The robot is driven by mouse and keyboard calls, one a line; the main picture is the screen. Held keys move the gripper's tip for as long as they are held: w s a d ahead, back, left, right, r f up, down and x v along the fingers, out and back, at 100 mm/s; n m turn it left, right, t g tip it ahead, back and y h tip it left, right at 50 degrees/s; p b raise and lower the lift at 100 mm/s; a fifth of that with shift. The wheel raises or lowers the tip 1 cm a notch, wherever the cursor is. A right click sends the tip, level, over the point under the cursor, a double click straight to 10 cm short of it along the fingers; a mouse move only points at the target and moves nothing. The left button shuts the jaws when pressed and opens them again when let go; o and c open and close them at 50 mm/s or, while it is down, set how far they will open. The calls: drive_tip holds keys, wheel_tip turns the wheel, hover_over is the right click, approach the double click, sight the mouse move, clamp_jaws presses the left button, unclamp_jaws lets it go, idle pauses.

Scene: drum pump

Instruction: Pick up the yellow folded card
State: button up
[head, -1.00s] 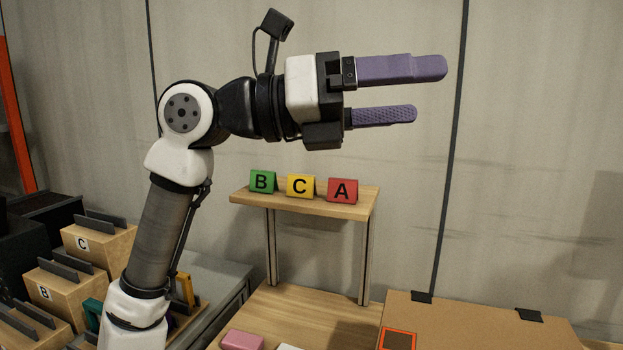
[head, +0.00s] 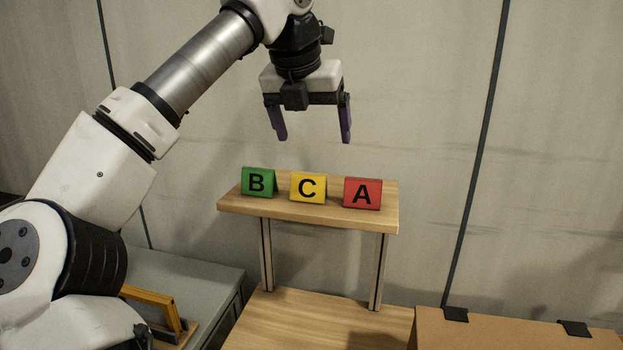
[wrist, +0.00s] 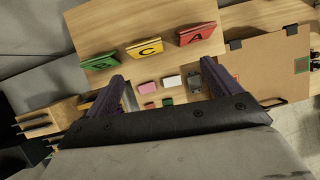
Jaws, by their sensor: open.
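My gripper (head: 313,138) is open and empty, pointing down above the shelf, apart from the cards. In the wrist view the yellow card (wrist: 145,48) is ahead of my fingers (wrist: 158,78), near the middle between them. The green card (wrist: 100,60) is to its left and the red card (wrist: 197,34) to its right. Nothing hides the front of the yellow card.
Several small pink, white, grey and green blocks lie below the shelf in the wrist view (wrist: 172,81). A wall stands behind the shelf. The air above the cards is clear.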

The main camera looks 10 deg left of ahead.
sight(308, 175)
drive_tip(key=shift+n+y, duration=0.3)
drive_tip(key=shift+y, duration=0.2)
drive_tip(key=x, duration=0.2)
drive_tip(key=a+x, duration=0.1)
drive_tip(key=x, duration=0.2)
drive_tip(key=p+x, duration=0.1)
drive_tip(key=x, duration=0.2)
drive_tip(key=shift+w+a, duration=0.15)
drive_tip(key=shift+a, duration=0.25)
drive_tip(key=p+x, duration=0.2)
drive_tip(key=x, duration=0.2)
drive_tip(key=shift+w, duration=0.25)
drive_tip(key=shift+w+f, duration=0.2)
drive_tip(key=shift+f, duration=0.4)
drive_tip(key=shift+a, duration=0.1)
drive_tip(key=c, duration=1.1)
drive_tip(key=shift+o, duration=0.2)
drive_tip(key=shift+r, duration=0.1)
wheel_tip(308, 175, up, 16)
drive_tip(key=b, duration=0.3)
